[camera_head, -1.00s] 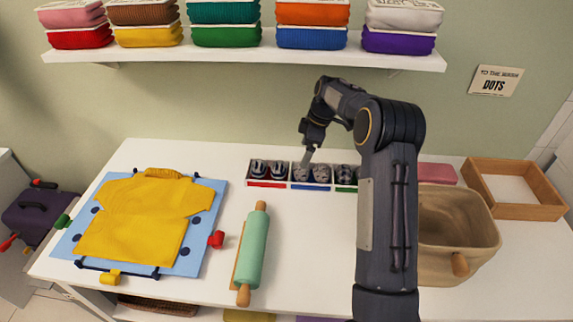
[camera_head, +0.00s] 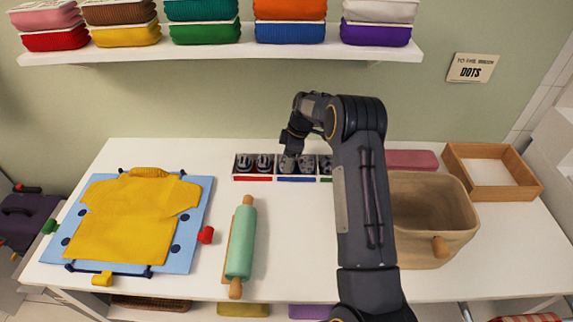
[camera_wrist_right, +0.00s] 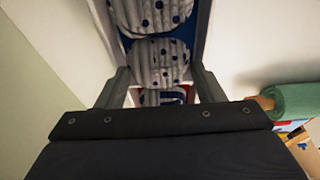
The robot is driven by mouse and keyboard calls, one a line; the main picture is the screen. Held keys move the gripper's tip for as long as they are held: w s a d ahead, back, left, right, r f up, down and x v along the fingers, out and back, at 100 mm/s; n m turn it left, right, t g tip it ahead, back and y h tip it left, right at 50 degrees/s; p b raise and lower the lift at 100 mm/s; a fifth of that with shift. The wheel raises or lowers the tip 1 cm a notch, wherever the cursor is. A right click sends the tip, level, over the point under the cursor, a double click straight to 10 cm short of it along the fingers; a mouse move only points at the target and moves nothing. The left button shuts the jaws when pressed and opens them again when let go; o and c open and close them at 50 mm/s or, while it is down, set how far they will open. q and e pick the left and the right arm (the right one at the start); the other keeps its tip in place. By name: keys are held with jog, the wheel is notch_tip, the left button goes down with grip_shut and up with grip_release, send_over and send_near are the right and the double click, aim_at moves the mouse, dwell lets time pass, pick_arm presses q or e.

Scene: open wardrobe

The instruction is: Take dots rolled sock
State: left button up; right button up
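Grey rolled socks with dark dots (camera_head: 306,165) sit in the blue-labelled compartment of a sock organizer (camera_head: 255,178) on the table. The right wrist view shows one dotted sock (camera_wrist_right: 160,62) between my right fingertips and another dotted sock (camera_wrist_right: 150,14) beyond it. My right gripper (camera_head: 291,152) is over the blue-labelled compartment, pointing down and partly hiding its socks. In the right wrist view my right gripper (camera_wrist_right: 161,76) has its fingers spread on either side of the nearer dotted sock, looking open. My left gripper is not in view.
Striped socks (camera_head: 254,162) fill the red-labelled compartment; my arm partly hides the green-labelled one. A beige basket (camera_head: 432,215) and wooden tray (camera_head: 495,195) stand right. A rolling pin (camera_head: 241,242) and yellow shirt (camera_head: 130,220) lie left. A sign (camera_head: 472,68) reads DOTS. A shelf (camera_head: 220,55) hangs above.

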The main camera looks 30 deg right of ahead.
jog(key=c, duration=0.5)
jog(key=shift+o, duration=0.2)
jog(key=shift+r, duration=0.1)
